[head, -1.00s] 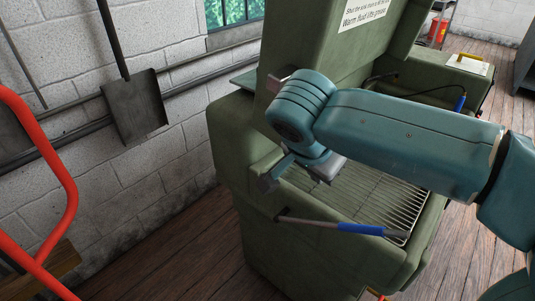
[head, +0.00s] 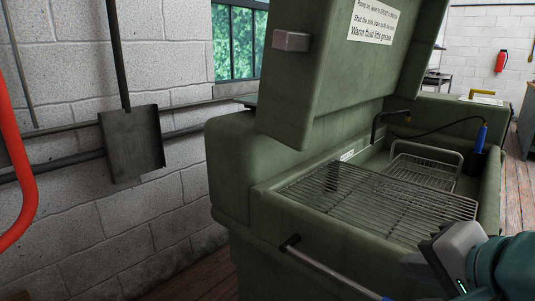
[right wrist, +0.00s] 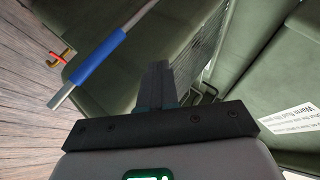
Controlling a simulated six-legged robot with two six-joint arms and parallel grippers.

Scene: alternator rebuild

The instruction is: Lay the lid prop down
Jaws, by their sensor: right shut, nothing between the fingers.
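The lid prop (head: 325,268) is a thin metal rod hinged at the front left of the green parts washer (head: 232,165). It slants down to the right along the washer's front, and only the start of its blue sleeve shows at the bottom edge. The right wrist view shows the rod and its blue sleeve (right wrist: 98,62) left of my fingers, apart from them. The washer's lid (head: 335,85) stands open. My right gripper (head: 428,262) is shut and empty near the basin's front right corner; it also shows in the right wrist view (right wrist: 157,85). My left gripper is out of view.
A wire rack (head: 375,200) and a wire basket (head: 425,172) sit in the basin. A blue-handled tool (head: 480,138) on a black hose stands at the right. A red bar (head: 22,195) curves at the left edge.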

